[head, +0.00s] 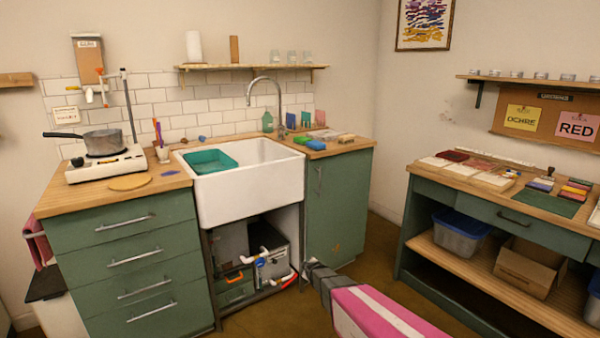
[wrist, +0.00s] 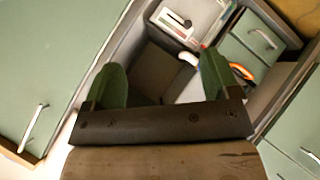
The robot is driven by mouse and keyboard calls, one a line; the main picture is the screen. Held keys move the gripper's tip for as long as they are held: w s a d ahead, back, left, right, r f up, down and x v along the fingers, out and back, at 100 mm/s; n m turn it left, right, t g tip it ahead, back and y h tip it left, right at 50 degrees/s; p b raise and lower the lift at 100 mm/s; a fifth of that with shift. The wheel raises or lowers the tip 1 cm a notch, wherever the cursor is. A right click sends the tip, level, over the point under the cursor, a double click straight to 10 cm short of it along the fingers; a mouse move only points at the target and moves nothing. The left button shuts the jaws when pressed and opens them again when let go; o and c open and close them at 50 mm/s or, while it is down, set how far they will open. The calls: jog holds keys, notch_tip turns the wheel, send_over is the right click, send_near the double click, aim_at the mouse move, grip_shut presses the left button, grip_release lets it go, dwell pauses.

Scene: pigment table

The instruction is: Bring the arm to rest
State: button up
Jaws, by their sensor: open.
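My arm, pink with a white stripe, reaches in from the bottom right of the head view. My gripper (head: 310,268) is at its far end, low in front of the open space under the sink (head: 250,180). In the wrist view my gripper (wrist: 160,80) shows two green fingers spread well apart with nothing between them. Beyond the fingers is the open under-sink cabinet with a grey box (head: 272,262), white pipe pieces and an orange-ended part (wrist: 241,71). I cannot tell how far the fingertips are from the cabinet.
Green drawers (head: 140,260) stand left of the sink and a cabinet door (head: 338,205) right of it. A pot (head: 103,141) sits on a hot plate (head: 105,165). Brown floor (head: 385,245) lies clear between.

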jog(key=s+d+r+m+g, duration=0.3)
jog(key=s+d+r+m, duration=0.1)
jog(key=s, duration=0.6)
jog(key=s+d+r+m+g+h, duration=0.1)
jog(key=s+d+r+m+g, duration=0.3)
jog(key=s, duration=0.6)
jog(key=s+d+r+m+g, duration=0.3)
jog(key=s+d+r, duration=0.3)
jog(key=s, duration=0.4)
jog(key=shift+d+m+g+h, duration=0.3)
jog(key=shift+d+m, duration=0.15)
jog(key=shift+m, duration=0.35)
